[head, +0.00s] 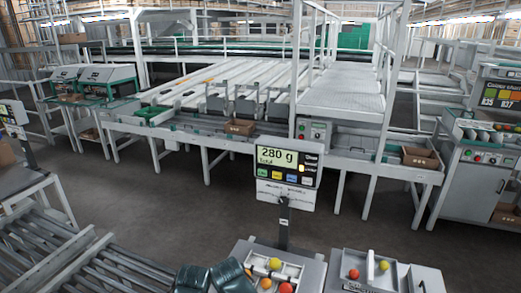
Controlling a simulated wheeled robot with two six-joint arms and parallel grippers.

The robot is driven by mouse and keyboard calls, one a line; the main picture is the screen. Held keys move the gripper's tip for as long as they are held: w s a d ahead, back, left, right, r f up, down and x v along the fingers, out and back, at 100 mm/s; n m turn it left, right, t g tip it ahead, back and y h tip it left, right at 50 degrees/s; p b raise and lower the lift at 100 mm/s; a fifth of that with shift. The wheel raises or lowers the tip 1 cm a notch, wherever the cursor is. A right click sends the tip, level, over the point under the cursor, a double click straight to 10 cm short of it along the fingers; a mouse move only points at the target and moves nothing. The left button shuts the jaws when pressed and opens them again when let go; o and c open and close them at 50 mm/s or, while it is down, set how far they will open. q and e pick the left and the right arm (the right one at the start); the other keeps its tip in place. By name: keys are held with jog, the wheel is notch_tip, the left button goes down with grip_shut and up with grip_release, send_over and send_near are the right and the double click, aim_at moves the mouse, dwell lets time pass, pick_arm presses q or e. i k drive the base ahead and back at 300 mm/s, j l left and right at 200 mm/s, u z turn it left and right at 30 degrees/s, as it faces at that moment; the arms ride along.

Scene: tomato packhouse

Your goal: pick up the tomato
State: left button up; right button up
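Several small round tomatoes show at the bottom of the head view. On the pale plate (248,254) below the scale display lie a yellow one (275,263), an orange one (265,283) and a red one (286,288), the last close to the picture's lower edge. A grey tray (346,257) to the right holds another red one (353,274) and another yellow one (384,265). Which tomato is meant cannot be told. I can make out neither of my grippers, and nothing is seen holding a tomato.
The scale display (289,172), reading 280 g, stands on a post behind the plate. Dark teal rounded shapes (232,275), unclear in kind, lie left of the plate. A roller conveyor (70,265) runs at lower left. Open floor (180,205) separates these from the sorting line.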

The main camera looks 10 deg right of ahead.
aim_at(354, 275)
jog(key=z, duration=1.4)
jog(key=i+j+z, duration=0.15)
jog(key=z, duration=0.3)
jog(key=i+j+z, duration=0.1)
jog(key=j+z, duration=0.25)
jog(key=z, duration=0.15)
jog(key=j+z, duration=0.3)
jog(key=z, duration=0.15)
